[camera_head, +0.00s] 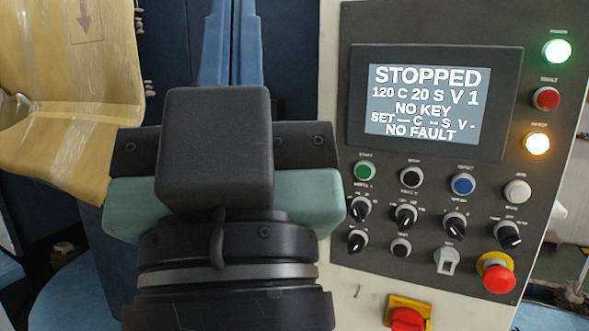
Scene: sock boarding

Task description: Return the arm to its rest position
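My gripper (222,150) fills the lower left middle of the head view, seen from behind. It shows a black block, a dark crossbar, a green housing and the black wrist below. Its fingertips are hidden behind the block, so I cannot see whether it is open or shut or holds anything. The gripper overlaps the left edge of the control panel (335,60) in the picture; I cannot tell the distance between them.
The panel's screen (427,103) reads "STOPPED", "NO KEY", "NO FAULT". Green and amber lamps are lit. A red emergency button (497,275) and a red-yellow switch (407,315) sit low. A wrapped cardboard box (65,90) stands left. Blue upright parts (231,45) rise beyond my gripper.

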